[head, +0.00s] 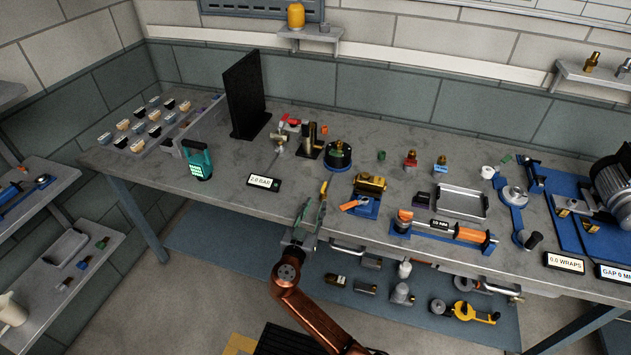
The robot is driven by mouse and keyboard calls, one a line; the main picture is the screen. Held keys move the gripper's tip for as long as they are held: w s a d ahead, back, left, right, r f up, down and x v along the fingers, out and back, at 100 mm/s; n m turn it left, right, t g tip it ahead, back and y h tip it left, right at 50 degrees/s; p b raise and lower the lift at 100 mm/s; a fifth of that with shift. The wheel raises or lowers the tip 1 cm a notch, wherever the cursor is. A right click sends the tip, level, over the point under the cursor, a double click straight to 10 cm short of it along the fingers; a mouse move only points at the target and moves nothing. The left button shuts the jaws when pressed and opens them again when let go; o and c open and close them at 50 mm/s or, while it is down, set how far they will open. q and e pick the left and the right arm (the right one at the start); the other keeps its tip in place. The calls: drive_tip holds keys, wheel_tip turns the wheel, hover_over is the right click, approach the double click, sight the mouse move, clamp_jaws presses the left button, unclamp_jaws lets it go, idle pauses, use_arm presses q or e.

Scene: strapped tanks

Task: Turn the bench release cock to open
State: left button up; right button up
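A brass valve block (370,184) sits on a small blue plate on the bench, with an orange lever (353,204) at its front left. Farther back, a red-handled fitting (289,122) stands beside a brass post (312,138). No label shows which of them is the release cock. A display reading 2.0 BAR (263,182) lies left of the block. My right gripper (314,205) is at the bench's front edge, left of the orange lever and apart from it. Its fingers are spread. A small yellow piece (324,187) shows at its right fingertip; contact is unclear. My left gripper is out of view.
A black upright panel (246,94) stands at the back left, with a teal meter (198,160) before it. An orange-handled tool (455,232) and a metal tray (461,202) lie to the right. Bare bench lies around the display.

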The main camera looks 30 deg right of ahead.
sight(322, 192)
drive_tip(key=x, duration=0.7)
drive_tip(key=shift+r, duration=0.1)
drive_tip(key=shift+w+d, duration=0.1)
drive_tip(key=shift+d, duration=0.15)
drive_tip(key=shift+w+d, duration=0.15)
drive_tip(key=shift+w, duration=0.05)
clamp_jaws()
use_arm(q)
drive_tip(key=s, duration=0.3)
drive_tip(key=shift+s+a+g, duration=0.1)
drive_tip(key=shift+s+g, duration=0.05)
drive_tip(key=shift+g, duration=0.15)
